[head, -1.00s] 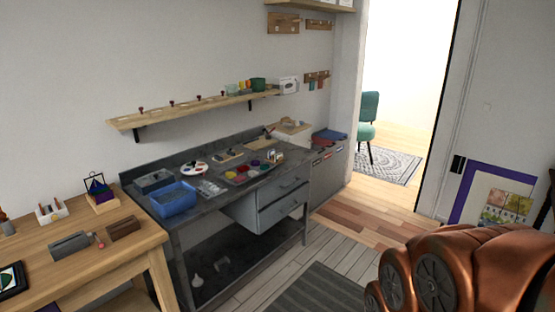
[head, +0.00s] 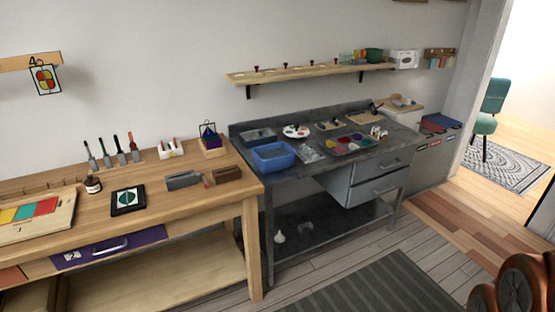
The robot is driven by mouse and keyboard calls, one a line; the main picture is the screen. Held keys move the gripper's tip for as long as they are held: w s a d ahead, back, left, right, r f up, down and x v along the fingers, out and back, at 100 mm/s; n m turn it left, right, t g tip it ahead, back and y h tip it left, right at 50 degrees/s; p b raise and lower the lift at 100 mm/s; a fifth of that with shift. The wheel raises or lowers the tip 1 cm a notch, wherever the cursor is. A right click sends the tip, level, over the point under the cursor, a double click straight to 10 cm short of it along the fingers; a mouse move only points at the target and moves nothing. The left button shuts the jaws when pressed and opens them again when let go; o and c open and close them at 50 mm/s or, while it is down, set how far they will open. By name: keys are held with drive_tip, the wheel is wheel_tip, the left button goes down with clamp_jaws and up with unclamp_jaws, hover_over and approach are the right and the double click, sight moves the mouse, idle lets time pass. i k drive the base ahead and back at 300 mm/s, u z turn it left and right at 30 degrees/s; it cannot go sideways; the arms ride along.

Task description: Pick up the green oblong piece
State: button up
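I cannot single out a loose green oblong piece for sure. Green shows in a dark framed panel (head: 115,208) lying on the wooden table, which holds a rounded green and pale shape. A wooden board (head: 62,218) at the table's left end carries yellow, green and red rectangular pieces, the green one (head: 23,212) between the others. A small hanging panel (head: 37,71) on the wall has coloured oval shapes, too small to tell fully. My gripper is not in view; only part of my copper arm shows at the lower right.
Open floor (head: 440,255) and a dark mat (head: 365,290) lie in front.

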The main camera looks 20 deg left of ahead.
sight(382, 133)
drive_tip(key=u, duration=0.15)
drive_tip(key=i, duration=2.35)
drive_tip(key=u, duration=0.5)
drive_tip(key=i, duration=0.7)
drive_tip(key=u, duration=0.2)
